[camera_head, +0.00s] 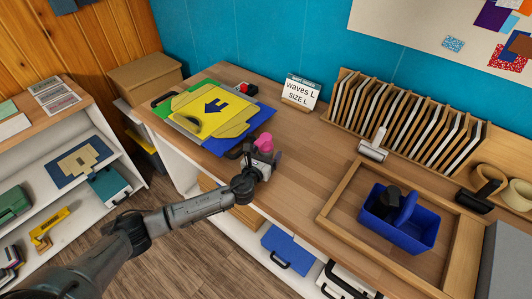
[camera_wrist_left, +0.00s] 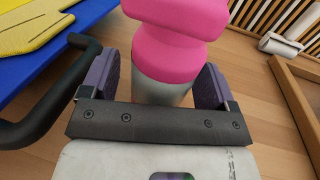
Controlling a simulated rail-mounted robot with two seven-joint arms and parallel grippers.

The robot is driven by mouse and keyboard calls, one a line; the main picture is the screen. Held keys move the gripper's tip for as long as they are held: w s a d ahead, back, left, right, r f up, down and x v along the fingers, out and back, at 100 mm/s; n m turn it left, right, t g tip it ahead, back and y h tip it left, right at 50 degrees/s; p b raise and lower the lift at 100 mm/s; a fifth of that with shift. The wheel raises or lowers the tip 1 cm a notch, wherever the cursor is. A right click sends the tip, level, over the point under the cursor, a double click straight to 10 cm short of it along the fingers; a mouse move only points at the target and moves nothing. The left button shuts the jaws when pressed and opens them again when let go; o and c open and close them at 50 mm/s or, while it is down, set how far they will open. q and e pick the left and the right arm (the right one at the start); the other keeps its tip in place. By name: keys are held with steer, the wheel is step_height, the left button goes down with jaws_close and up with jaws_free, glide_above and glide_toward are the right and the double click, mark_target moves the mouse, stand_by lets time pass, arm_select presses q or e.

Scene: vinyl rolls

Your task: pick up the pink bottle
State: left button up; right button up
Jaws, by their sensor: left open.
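In the left wrist view the bottle (camera_wrist_left: 170,52) has a pink upper part and a grey lower part. My left gripper (camera_head: 260,157) is at the bottle, its jaws open. In the left wrist view the gripper's purple-padded fingers (camera_wrist_left: 157,84) are on either side of the bottle's grey part. A gap shows at the left finger; contact at the right finger is unclear. The bottle's base is hidden by the gripper.
A blue board with a black handle (camera_wrist_left: 45,95) lies close left of the gripper. A wooden frame (camera_head: 338,192) around a blue caddy (camera_head: 410,235) is to the right. Bare worktop lies between.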

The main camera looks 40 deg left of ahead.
mark_target(263, 148)
arm_select(q)
steer(key=c, duration=1.1)
steer(key=shift+r, duration=0.1)
steer(key=shift+c, duration=0.2)
steer(key=shift+r, duration=0.6)
step_height(263, 148, up, 3)
steer(key=shift+f, duration=0.1)
steer(key=d+r+b, duration=0.1)
steer(key=d+r, duration=0.5)
steer(key=d, duration=0.5)
steer(key=shift+s+d+r, duration=0.3)
steer(key=shift+d+r, duration=0.05)
steer(key=shift+r, duration=0.05)
